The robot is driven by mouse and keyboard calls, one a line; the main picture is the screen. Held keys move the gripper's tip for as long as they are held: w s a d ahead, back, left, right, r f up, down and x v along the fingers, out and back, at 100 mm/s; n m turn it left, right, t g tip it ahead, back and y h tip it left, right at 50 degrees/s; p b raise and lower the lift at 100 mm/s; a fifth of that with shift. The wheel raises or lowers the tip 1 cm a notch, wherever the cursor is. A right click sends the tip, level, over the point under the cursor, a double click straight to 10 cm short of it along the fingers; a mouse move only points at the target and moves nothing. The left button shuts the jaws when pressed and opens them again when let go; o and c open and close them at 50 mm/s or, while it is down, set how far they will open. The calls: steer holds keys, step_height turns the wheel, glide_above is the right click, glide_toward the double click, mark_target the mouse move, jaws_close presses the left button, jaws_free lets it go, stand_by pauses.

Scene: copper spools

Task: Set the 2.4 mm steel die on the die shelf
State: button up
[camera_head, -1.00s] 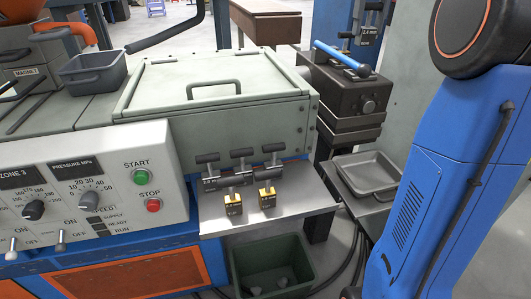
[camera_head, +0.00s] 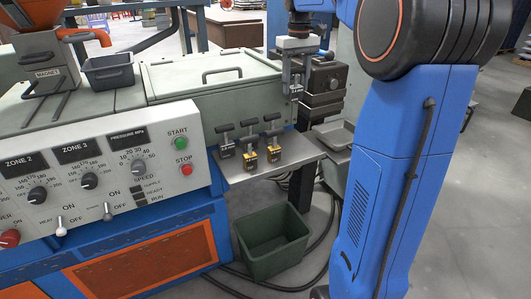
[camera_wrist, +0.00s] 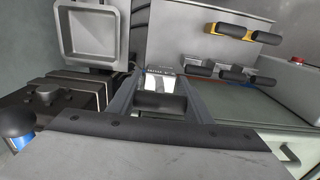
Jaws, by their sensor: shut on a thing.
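My gripper (camera_head: 296,72) is shut on the steel die (camera_head: 296,89), holding it upright in the air by the right end of the grey machine. In the wrist view the die (camera_wrist: 158,88) shows pale between the two fingers; its label is too small to read there. The metal die shelf (camera_head: 232,175) juts from the machine's front, left of and below my gripper. Several dies with dark T-handles stand on it.
A black machine block (camera_head: 325,80) stands close behind and right of my gripper. A grey tray (camera_wrist: 88,35) lies near it. A green bin (camera_head: 272,262) stands on the floor below the shelf. The shelf's right part and front strip look free.

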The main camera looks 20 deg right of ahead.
step_height(320, 180, down, 14)
steer(key=shift+s+a+f, duration=0.1)
steer(key=shift+s, duration=0.05)
stand_by(0.6)
steer(key=shift+f, duration=0.1)
steer(key=o, duration=1.3)
step_height(320, 180, up, 12)
